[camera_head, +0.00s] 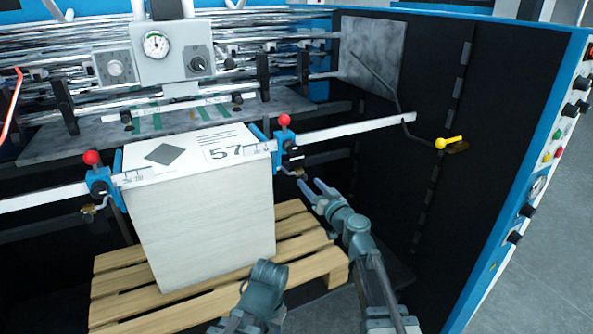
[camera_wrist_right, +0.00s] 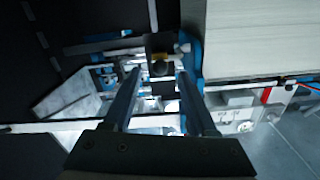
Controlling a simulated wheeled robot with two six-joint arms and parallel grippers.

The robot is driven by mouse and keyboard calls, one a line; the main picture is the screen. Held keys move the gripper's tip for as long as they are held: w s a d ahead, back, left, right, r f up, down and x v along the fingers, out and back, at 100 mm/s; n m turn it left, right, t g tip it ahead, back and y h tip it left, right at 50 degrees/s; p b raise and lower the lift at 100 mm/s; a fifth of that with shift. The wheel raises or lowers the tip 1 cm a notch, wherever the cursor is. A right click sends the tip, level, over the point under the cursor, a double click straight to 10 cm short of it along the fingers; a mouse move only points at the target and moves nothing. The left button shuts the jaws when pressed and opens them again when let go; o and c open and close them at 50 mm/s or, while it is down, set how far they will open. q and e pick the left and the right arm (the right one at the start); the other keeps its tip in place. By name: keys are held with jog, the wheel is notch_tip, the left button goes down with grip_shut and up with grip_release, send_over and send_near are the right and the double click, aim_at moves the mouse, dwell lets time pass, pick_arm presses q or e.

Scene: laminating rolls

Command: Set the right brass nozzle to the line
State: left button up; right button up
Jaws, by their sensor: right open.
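The right brass nozzle (camera_head: 299,173) is small and sits under the blue clamp (camera_head: 287,150) with a red knob, at the right edge of the paper stack. In the right wrist view, a brass piece (camera_wrist_right: 182,48) shows beside a dark round knob (camera_wrist_right: 160,68), beyond and between my fingertips. My right gripper (camera_head: 311,184) is open and empty, just below and right of the nozzle, and apart from it as far as I can tell. It also shows in the right wrist view (camera_wrist_right: 158,80). I cannot make out the line.
The tall paper stack (camera_head: 205,235) stands on a wooden pallet (camera_head: 315,255). A second clamp (camera_head: 101,185) with a red knob and brass nozzle is at its left edge. A white rail (camera_head: 350,129) crosses above my right gripper. A yellow-handled lever (camera_head: 450,142) is at right.

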aim_at(300, 173)
jog(key=x, duration=1)
jog(key=shift+w, duration=0.1)
grip_shut()
dwell(1.0)
